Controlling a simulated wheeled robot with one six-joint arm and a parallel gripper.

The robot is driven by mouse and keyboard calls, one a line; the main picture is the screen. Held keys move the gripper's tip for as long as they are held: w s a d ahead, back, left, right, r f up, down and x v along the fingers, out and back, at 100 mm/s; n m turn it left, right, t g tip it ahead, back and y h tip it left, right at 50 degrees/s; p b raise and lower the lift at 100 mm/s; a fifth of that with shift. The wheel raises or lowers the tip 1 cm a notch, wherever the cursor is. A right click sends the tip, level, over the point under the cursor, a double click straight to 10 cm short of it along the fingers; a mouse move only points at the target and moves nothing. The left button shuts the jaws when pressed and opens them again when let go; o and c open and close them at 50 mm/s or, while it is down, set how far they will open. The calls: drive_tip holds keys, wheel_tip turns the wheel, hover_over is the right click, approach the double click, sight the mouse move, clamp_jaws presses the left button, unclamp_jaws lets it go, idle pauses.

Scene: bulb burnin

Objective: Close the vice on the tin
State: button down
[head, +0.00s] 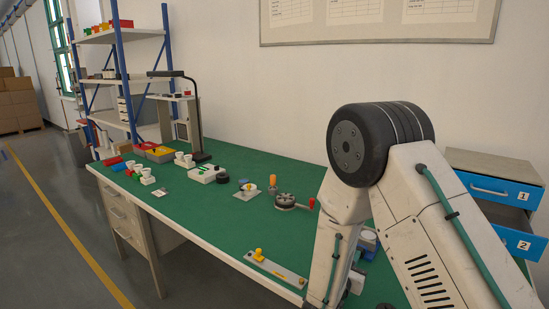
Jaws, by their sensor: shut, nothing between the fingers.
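My arm fills the right of the head view and covers part of the bench. My gripper does not show; it is behind the arm or outside the picture. A small grey-blue round thing (367,240) shows just right of my forearm, partly covered; it may be the tin, but I cannot tell. I cannot make out the vice or its jaws for certain.
The green bench (220,235) has free room at front left. On it are a metal strip with a yellow knob (258,255), a round dark device with a red-tipped handle (285,201), a black lamp (198,120) and a blue-drawer cabinet (490,188).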

drive_tip(key=shift+v, duration=0.95)
drive_tip(key=shift+s+a+f, duration=0.15)
drive_tip(key=shift+s+a, duration=0.05)
drive_tip(key=shift+a, duration=0.4)
drive_tip(key=shift+x, duration=3.55)
drive_tip(key=shift+f, duration=0.2)
drive_tip(key=shift+s+d+f, duration=0.2)
drive_tip(key=shift+s+d, duration=0.1)
drive_tip(key=shift+r, duration=0.1)
